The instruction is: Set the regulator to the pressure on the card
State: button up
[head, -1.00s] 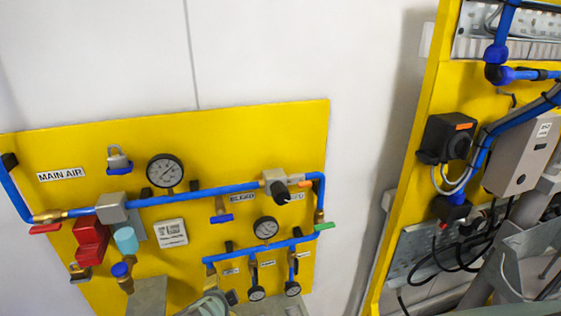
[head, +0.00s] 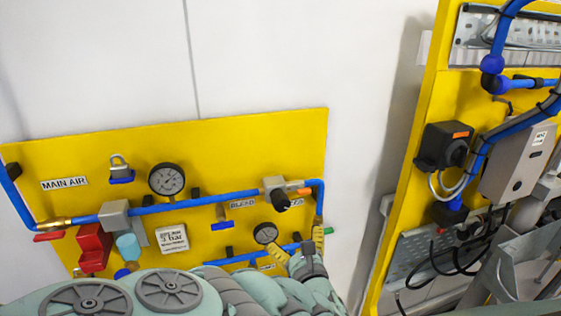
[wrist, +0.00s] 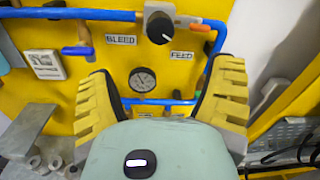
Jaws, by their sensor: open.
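A black knob (head: 282,201) on a grey block sits at the right end of the upper blue pipe. In the wrist view the knob (wrist: 160,28) has a white pointer mark and labels BLEED and FEED near it; I cannot tell if it is the regulator. The card (head: 173,238) ends in "bar"; its number is too small to read surely. It also shows in the wrist view (wrist: 46,64). A small gauge (wrist: 142,79) shows between my fingers; its reading is unclear. My gripper (wrist: 165,72) is open and empty, below the knob. It also shows in the head view (head: 296,245).
A second yellow panel (head: 423,150) with a grey box (head: 517,165) stands right. A bare white wall lies between.

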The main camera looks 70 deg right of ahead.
aim_at(283, 208)
jog(key=b+x, duration=0.5)
jog(key=x, duration=0.1)
jog(key=b+x, duration=0.5)
jog(key=x, duration=0.1)
jog(key=shift+w+f, duration=0.1)
jog(key=shift+f, duration=0.15)
jog(key=shift+w+d+b, duration=0.35)
jog(key=shift+d+b, duration=0.15)
jog(key=shift+b, duration=0.25)
jog(key=shift+w+d+r+b, duration=0.25)
jog(key=shift+w+d+b, duration=0.05)
jog(key=shift+c, duration=0.3)
jog(key=c, duration=1.1)
jog(key=shift+c, duration=0.2)
jog(key=shift+n+p, duration=0.9)
jog(key=shift+n, duration=0.5)
jog(key=shift+w+a+n, duration=0.1)
jog(key=shift+w+n, duration=0.05)
jog(key=shift+n, duration=0.15)
jog(key=shift+f+n+b, duration=0.1)
jog(key=shift+n+b, duration=0.95)
jog(key=shift+n, duration=0.35)
